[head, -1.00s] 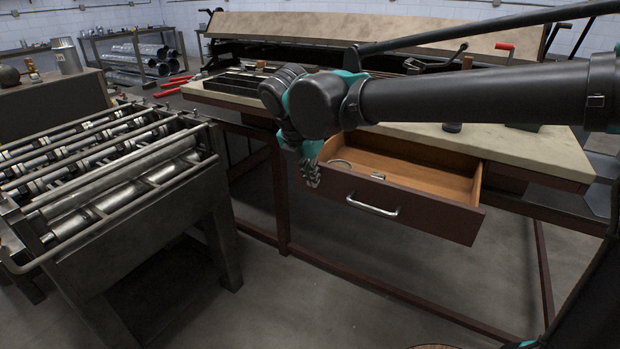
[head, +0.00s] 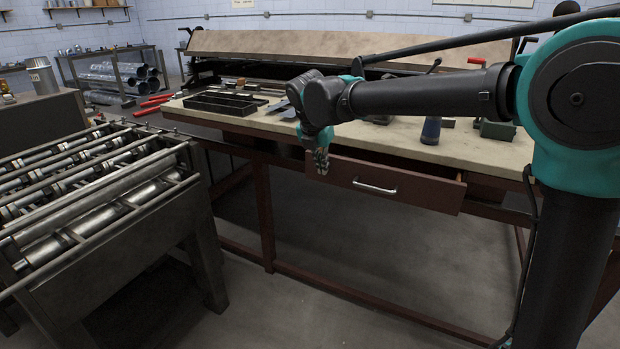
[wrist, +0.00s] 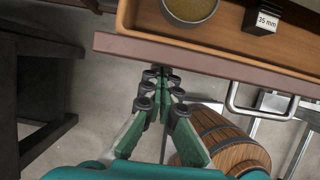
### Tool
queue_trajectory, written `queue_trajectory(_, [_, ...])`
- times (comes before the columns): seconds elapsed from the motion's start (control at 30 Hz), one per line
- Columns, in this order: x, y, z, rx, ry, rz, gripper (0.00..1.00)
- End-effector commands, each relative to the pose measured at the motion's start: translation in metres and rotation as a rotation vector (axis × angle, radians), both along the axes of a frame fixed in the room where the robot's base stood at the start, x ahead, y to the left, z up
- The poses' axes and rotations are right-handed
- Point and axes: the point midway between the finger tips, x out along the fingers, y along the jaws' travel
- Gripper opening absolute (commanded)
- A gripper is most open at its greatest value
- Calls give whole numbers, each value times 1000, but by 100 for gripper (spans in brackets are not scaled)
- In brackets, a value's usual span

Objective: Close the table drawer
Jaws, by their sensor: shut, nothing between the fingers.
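The table drawer (head: 430,191) is a dark red-brown front with a silver handle (head: 375,187). It stands partly out from under the workbench, with a narrow gap above its front in the head view. The wrist view shows the drawer's front edge (wrist: 210,53) and handle (wrist: 262,112), and a wooden inside holding a round container (wrist: 190,8) and a block marked 35 mm (wrist: 262,20). My gripper (head: 322,168) is shut and empty at the left end of the drawer front. In the wrist view its fingertips (wrist: 160,75) are close to the front; contact is unclear.
The pale workbench top (head: 470,147) carries a black tray (head: 220,103), a dark bottle (head: 431,130) and other tools. A metal roller machine (head: 110,210) stands at the left. A wooden barrel (wrist: 235,145) shows below the drawer in the wrist view. Floor before the bench is open.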

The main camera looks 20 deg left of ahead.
Motion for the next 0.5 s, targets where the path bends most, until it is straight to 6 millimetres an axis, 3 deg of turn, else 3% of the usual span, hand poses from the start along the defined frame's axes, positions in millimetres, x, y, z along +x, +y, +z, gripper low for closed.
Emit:
queue_trajectory(0.03, [14,-1,0,1,0,-4,0])
queue_trajectory(0.2, [47,-4,0,-1,0,-3,0])
queue_trajectory(0.5, [79,-6,0,0,0,0,0])
